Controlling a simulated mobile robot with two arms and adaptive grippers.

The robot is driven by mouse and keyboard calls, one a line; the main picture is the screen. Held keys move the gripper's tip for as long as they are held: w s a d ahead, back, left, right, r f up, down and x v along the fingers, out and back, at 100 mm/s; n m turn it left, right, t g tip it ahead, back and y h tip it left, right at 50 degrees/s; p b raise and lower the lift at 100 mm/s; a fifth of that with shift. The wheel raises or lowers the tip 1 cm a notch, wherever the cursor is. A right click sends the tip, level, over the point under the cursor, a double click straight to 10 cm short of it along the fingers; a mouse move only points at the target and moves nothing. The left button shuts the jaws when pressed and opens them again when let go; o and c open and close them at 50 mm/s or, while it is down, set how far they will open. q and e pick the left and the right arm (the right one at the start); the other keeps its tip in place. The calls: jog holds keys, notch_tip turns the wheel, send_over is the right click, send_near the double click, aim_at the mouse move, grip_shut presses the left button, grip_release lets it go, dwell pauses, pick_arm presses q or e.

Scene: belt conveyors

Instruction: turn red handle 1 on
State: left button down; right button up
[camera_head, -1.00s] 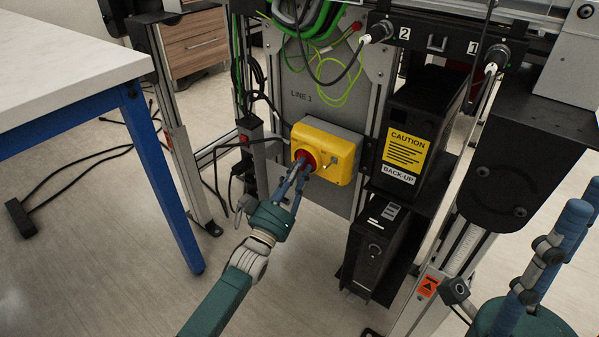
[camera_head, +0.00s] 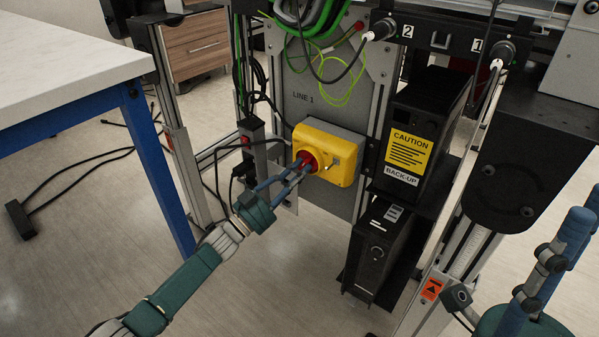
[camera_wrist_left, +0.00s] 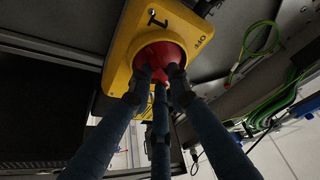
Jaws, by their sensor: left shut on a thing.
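The red handle (camera_head: 309,158) is a round rotary knob on a yellow switch box (camera_head: 341,165), mounted on a grey panel marked LINE 1. My left gripper (camera_head: 303,167) reaches up to it from the lower left, its blue fingers shut on the handle. In the left wrist view the red handle (camera_wrist_left: 157,52) sits between the fingertips (camera_wrist_left: 160,76), with a "1" mark and the word OFF on the yellow plate around it. The fingers hide much of the handle, so its exact angle is unclear. My right gripper (camera_head: 580,225) shows partly at the right edge, away from the switch.
Black boxes (camera_head: 425,120) with a CAUTION label stand right of the switch. Green cables (camera_head: 315,22) hang above it. A white-topped table (camera_head: 60,60) with a blue leg is at the left. The floor in front is open.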

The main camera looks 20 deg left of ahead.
pick_arm(q)
jog(key=shift+a+f+m+g+h, duration=0.1)
jog(key=shift+m+g+h, duration=0.4)
jog(key=shift+m, duration=1.3)
jog(key=shift+m+g, duration=0.3)
jog(key=c, duration=1.9)
grip_release()
jog(key=shift+a, duration=0.1)
jog(key=v, duration=1.2)
